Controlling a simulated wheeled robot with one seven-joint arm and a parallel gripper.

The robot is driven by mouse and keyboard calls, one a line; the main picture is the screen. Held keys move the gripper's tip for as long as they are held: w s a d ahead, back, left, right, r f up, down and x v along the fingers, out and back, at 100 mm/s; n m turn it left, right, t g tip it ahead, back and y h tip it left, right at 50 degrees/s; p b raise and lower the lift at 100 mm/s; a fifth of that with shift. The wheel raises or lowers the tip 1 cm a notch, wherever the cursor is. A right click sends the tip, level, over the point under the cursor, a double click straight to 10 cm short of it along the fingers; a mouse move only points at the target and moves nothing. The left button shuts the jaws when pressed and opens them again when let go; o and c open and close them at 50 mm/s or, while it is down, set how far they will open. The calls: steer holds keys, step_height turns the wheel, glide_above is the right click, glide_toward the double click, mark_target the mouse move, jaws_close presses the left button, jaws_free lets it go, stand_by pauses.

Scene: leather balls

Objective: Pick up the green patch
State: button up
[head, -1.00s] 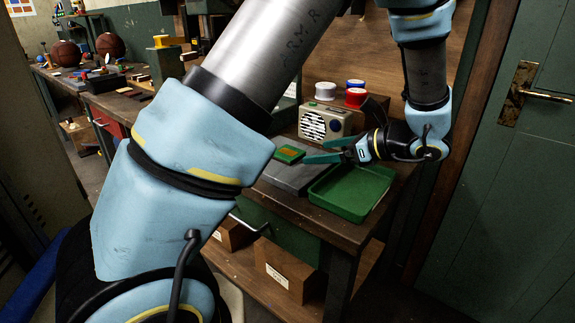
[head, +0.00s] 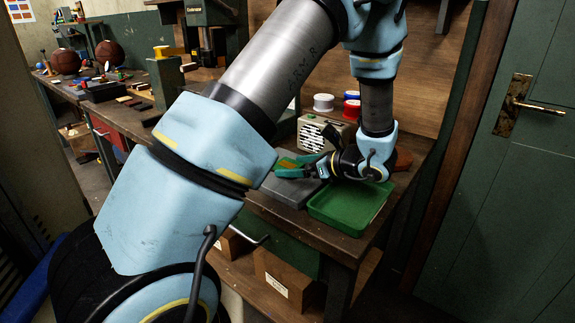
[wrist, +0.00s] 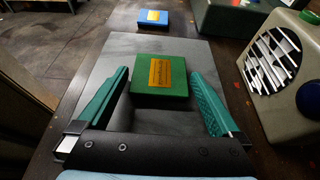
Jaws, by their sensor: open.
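The green patch (wrist: 144,90) is a flat, square green block with an orange-yellow label. It lies on a grey plate (wrist: 88,62) on the workbench. It shows in the head view (head: 286,163) partly hidden by a finger. My gripper (wrist: 159,75) is open, with teal fingers to the left and right of the patch in the wrist view. Gaps show on both sides, so it holds nothing. How far the fingertips are above the plate is hard to tell. In the head view my gripper (head: 294,167) reaches in from the right, over the plate.
A green tray (head: 345,222) lies at the bench's front right. A beige radio (wrist: 288,62) stands close right of the plate. A blue block with an orange label (wrist: 153,20) lies beyond it. Red and blue spools (head: 352,110) stand behind the radio.

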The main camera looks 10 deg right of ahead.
steer(key=c, duration=1.2)
steer(key=shift+r, duration=0.1)
steer(key=shift+c, duration=0.2)
